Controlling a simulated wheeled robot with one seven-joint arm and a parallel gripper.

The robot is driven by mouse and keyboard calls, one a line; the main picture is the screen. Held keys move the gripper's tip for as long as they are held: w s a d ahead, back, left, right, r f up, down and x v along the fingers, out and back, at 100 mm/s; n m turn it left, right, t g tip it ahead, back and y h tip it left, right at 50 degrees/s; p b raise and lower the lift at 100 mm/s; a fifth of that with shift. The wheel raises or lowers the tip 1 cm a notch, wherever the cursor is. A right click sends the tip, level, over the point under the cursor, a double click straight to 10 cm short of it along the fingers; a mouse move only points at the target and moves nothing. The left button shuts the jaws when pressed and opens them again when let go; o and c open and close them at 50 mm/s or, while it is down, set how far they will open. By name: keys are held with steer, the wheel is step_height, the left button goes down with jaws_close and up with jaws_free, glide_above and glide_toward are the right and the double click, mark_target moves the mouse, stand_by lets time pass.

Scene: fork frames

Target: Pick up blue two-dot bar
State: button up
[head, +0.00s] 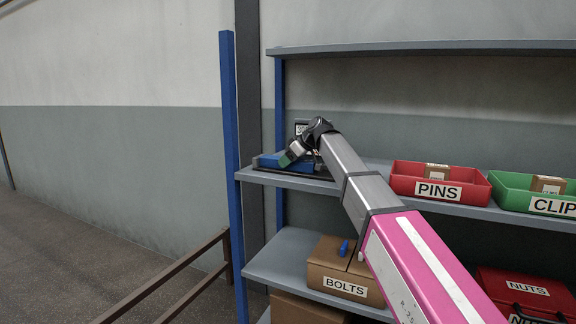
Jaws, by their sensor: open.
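Blue bar-like pieces (268,160) lie on a dark flat base at the left end of the middle shelf. They are small and partly hidden by my gripper, and I cannot make out dots or tell which one is the two-dot bar. My gripper (288,157) is tilted down to the left, just over or in front of the blue pieces. A green patch shows at its tip. It is open, and I see nothing held. I cannot tell whether it touches a blue piece.
The middle shelf (460,211) also holds a red PINS bin (408,183) and a green CLIP bin (512,197) to the right. Below are a brown BOLTS box (325,269) with a small blue item (344,248) on it, and red NUTS boxes (520,290). A blue post (229,130) stands left.

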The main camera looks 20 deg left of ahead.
steer(key=c, duration=0.8)
steer(key=shift+o, duration=0.2)
steer(key=shift+r, duration=0.1)
